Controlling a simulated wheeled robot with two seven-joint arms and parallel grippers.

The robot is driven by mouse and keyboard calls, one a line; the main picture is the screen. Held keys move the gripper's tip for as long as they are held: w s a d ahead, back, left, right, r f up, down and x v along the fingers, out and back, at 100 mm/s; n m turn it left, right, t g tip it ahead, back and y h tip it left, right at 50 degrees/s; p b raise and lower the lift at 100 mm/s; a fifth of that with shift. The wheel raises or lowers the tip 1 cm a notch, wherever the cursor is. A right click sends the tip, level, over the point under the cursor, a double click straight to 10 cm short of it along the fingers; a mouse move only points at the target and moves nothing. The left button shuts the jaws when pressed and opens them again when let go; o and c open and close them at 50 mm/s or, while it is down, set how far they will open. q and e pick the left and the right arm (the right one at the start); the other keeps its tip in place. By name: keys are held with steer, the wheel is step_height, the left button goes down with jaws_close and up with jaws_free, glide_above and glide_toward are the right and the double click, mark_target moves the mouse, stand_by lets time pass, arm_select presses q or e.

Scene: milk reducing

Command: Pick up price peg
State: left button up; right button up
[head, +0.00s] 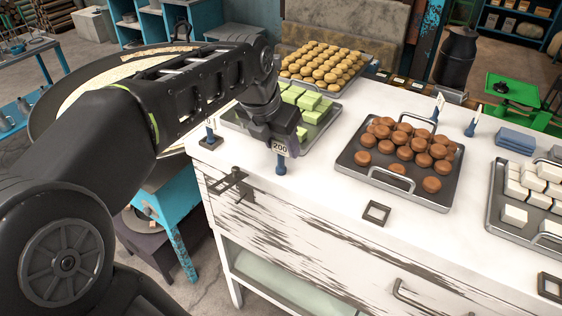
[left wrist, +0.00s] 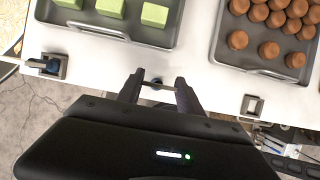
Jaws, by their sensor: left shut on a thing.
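A price peg (head: 281,167) with a dark blue body and a tag reading "200" is at the front left part of the white counter. My left gripper (head: 286,138) reaches down from above and is shut on this peg. In the left wrist view, the two fingers of the gripper (left wrist: 157,88) stand on either side of a small dark part of the peg (left wrist: 156,82). I cannot tell whether its bottom touches the counter. My right gripper is not in view.
The counter (head: 330,225) holds trays of green blocks (head: 318,117), yellow pastries (head: 325,65), brown buns (head: 405,190) and white blocks (head: 513,217). Another peg (head: 210,137) stands in a square base at the left corner. An empty square frame (head: 388,213) lies near the front edge.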

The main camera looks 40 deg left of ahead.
arm_select(q)
jaws_close()
steer(key=shift+r, duration=0.15)
step_height(320, 180, up, 10)
steer(key=shift+f+b, duration=0.2)
steer(key=shift+b, duration=0.15)
steer(key=shift+r, duration=0.1)
steer(key=shift+r, duration=0.1)
stand_by(0.7)
